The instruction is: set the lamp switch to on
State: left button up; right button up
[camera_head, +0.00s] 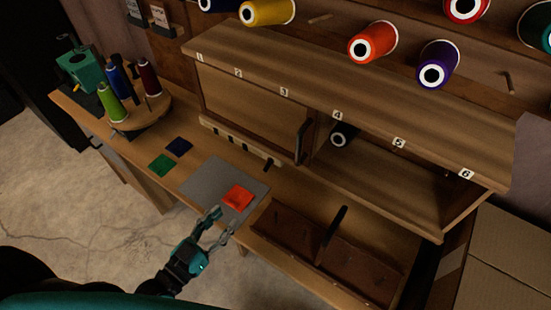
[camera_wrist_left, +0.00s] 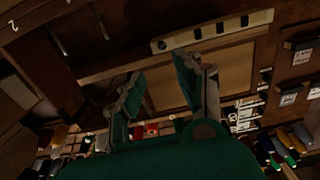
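A pale strip (camera_head: 235,140) with several dark squares runs along the back of the bench, under the cabinet. A small dark lever or knob (camera_head: 268,162) sticks out near its right end. I cannot tell for sure which part is the lamp switch, or its setting. The strip also shows in the left wrist view (camera_wrist_left: 212,31), beyond my fingers. My left gripper (camera_head: 222,221) is open and empty, at the front edge of the bench by the grey mat, apart from the strip. Its spread fingers show in the left wrist view (camera_wrist_left: 158,68). My right gripper is out of view.
The grey mat (camera_head: 205,184) bears a red-orange square (camera_head: 238,197). Green (camera_head: 160,166) and blue (camera_head: 179,146) squares lie left of it. The cabinet (camera_head: 255,105) overhangs the bench; a spool stand (camera_head: 150,112) is far left.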

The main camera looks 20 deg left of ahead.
pick_arm(q)
jog(key=w, duration=0.2)
jog(key=p, duration=0.3)
send_near(268, 166)
jog(key=x, duration=0.8)
jog(key=shift+a+f, duration=0.1)
jog(key=shift+f, duration=0.4)
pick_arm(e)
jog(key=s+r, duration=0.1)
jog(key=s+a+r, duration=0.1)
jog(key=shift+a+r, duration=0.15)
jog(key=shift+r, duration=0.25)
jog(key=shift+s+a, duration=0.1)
pick_arm(q)
grip_shut()
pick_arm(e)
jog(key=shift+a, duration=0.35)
